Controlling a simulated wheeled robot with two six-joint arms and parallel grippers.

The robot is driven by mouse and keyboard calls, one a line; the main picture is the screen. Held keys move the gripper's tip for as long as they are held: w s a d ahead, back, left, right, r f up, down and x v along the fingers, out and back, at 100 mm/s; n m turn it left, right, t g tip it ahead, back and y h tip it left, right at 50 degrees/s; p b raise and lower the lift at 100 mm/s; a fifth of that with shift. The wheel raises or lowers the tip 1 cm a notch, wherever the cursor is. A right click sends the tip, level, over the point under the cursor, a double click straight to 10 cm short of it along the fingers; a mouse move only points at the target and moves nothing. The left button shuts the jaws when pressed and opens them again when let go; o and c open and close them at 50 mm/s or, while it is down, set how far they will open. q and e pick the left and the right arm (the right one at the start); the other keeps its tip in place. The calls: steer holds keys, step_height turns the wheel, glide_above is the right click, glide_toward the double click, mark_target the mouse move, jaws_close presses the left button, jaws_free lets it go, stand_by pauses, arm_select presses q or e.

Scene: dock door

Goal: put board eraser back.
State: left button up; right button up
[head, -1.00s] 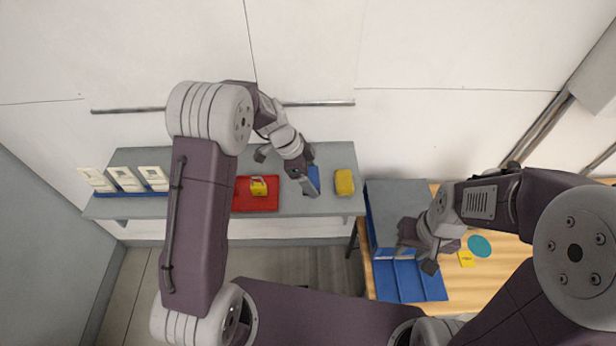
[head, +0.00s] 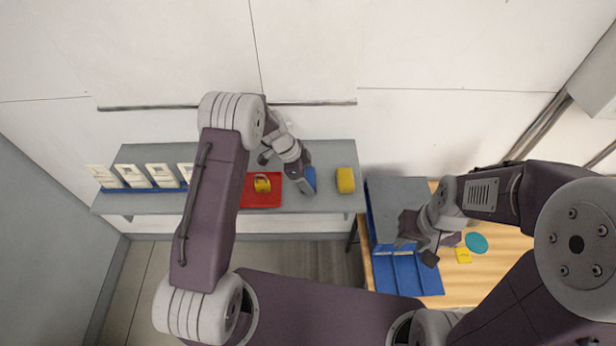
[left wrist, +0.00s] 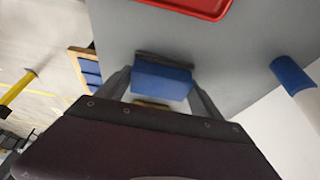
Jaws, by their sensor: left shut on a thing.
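The board eraser is a blue block (left wrist: 162,80) with a dark face, held between the fingers of my left gripper in the left wrist view. In the head view, part of the blue eraser (head: 310,179) shows beside my left gripper (head: 290,172), over the grey shelf (head: 225,203). My left gripper is shut on it. I cannot tell whether the eraser touches the shelf. My right gripper (head: 418,247) is over the blue divided holder (head: 408,281) at the right; its finger gap is unclear.
A red tray (head: 262,203) holding a yellow item (head: 262,184) lies left of the eraser. A yellow block (head: 345,180) stands to its right. Several white cards (head: 132,176) stand at the shelf's left. A teal disc (head: 477,243) and yellow note (head: 463,256) lie on the wooden table.

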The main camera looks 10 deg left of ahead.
arm_select(q)
steer(key=o, duration=1.2)
steer(key=shift+r+p, duration=0.2)
steer(key=shift+p, duration=0.15)
steer(key=shift+a+r+b, duration=0.15)
steer(key=shift+r+b, duration=0.05)
steer(key=shift+b, duration=0.15)
steer(key=w+b+v, duration=0.1)
steer(key=b+v, duration=0.2)
steer(key=v, duration=0.7)
steer(key=s+a+n+y, duration=0.1)
steer(key=s+n+y, duration=0.1)
steer(key=s+n, duration=0.6)
steer(key=s+a+f+n+y, duration=0.1)
steer(key=s+a+n+y, duration=0.1)
steer(key=s+n, duration=0.6)
steer(key=s, duration=0.6)
steer(key=shift+s+a, duration=0.15)
steer(key=shift+a, duration=0.1)
